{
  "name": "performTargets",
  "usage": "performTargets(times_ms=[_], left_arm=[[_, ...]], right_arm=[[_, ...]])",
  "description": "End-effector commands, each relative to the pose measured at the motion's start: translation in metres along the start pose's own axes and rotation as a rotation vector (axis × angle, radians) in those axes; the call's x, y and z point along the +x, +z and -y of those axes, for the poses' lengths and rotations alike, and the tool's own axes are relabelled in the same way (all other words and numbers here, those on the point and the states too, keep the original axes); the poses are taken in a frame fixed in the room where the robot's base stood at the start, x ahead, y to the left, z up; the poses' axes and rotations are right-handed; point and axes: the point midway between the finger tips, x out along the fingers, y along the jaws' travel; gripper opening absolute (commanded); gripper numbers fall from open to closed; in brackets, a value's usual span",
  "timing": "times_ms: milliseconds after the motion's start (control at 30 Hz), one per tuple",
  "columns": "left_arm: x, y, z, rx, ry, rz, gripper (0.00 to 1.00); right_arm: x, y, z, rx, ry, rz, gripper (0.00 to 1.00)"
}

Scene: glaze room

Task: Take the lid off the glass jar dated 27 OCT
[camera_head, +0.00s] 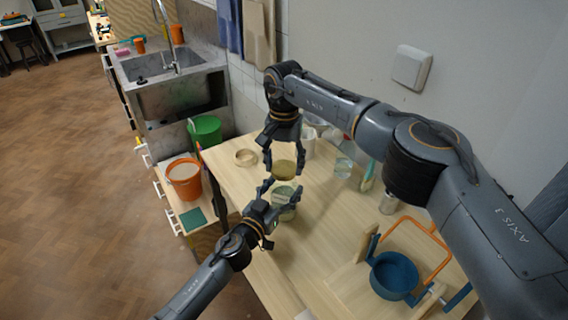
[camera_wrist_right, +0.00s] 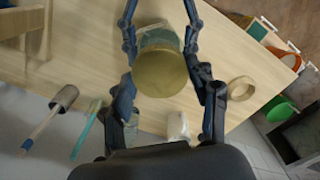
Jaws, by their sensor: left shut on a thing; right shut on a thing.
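The glass jar (camera_head: 287,198) stands near the table's left edge, with pale green contents. Its date label cannot be read. My left gripper (camera_head: 279,203) is shut on the jar's side. My right gripper (camera_head: 285,172) comes down from above and is shut on the round olive-brown lid (camera_head: 284,168). The lid appears raised just above the jar's mouth, with a narrow gap. In the right wrist view the lid (camera_wrist_right: 160,73) sits between the fingers of my right gripper (camera_wrist_right: 162,68) and hides most of the jar (camera_wrist_right: 157,38).
On the table (camera_head: 325,215) are a wooden ring (camera_head: 245,157), a white vessel (camera_head: 307,146), another glass (camera_head: 343,168), a metal cylinder (camera_head: 388,204) and a blue pot (camera_head: 393,276) with an orange handle. An orange bucket (camera_head: 185,180) stands left of the table. The front middle is clear.

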Motion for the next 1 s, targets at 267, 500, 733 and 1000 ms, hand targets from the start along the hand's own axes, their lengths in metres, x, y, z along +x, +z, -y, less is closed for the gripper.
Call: performTargets(times_ms=[267,500,733,1000], left_arm=[[0.0,0.001,0.0,0.0,0.0,0.002,0.0],[0.0,0.002,0.0,0.0,0.0,0.002,0.0],[0.0,0.001,0.0,0.0,0.0,0.002,0.84],[0.0,0.001,0.0,0.0,0.0,0.001,0.94]], right_arm=[[-0.021,-0.001,0.0,0.0,-0.002,-0.003,0.21],[-0.04,0.0,0.0,0.0,0.0,0.0,0.21],[-0.04,0.0,0.0,0.0,0.0,0.0,0.21],[-0.04,0.0,0.0,0.0,0.0,0.0,0.21]])
